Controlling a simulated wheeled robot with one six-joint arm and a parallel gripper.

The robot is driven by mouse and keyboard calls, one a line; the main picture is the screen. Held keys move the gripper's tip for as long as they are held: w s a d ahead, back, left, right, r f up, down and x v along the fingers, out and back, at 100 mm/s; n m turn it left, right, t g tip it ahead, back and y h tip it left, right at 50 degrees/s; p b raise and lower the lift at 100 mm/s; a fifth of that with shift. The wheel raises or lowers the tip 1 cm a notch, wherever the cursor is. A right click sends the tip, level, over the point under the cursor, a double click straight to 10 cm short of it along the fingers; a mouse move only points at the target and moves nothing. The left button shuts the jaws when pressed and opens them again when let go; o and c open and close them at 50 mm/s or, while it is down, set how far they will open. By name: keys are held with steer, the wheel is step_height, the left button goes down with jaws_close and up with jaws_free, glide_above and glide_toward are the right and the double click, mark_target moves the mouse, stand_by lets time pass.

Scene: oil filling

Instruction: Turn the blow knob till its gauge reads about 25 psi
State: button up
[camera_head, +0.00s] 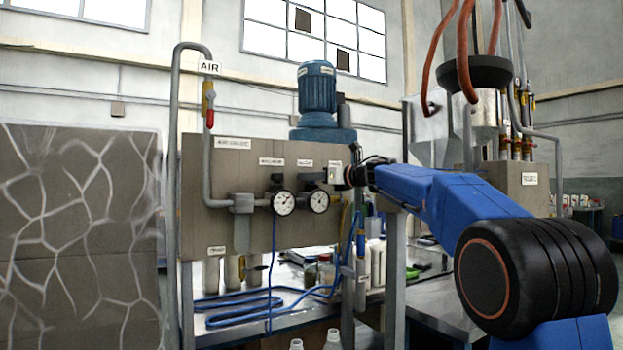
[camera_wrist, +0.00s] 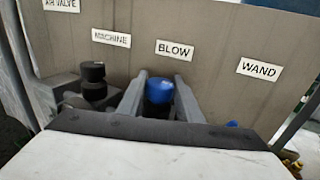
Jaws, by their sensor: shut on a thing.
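The blow knob (camera_wrist: 160,91) is a blue cap below the BLOW label (camera_wrist: 175,50) in the wrist view. My gripper (camera_wrist: 159,88) is shut on it, with one grey finger on each side. In the head view my blue arm reaches from the right to the panel (camera_head: 230,165), and the fingers are too small to make out clearly. Two round white gauges, a left one (camera_head: 283,203) and a right one (camera_head: 319,201), are on the panel front. Their needles and numbers are too small to read.
A black knob (camera_wrist: 93,72) stands left of the blow knob, under the MACHINE label (camera_wrist: 110,37). A WAND label (camera_wrist: 259,69) is to the right. A grey air pipe (camera_head: 174,140) runs up the panel's left side. A blue hose (camera_head: 240,302) lies on the bench below.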

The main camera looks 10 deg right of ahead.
steer(key=o, duration=1)
steer(key=shift+o, duration=0.2)
steer(key=v, duration=1.7)
steer(key=shift+s+d, duration=0.15)
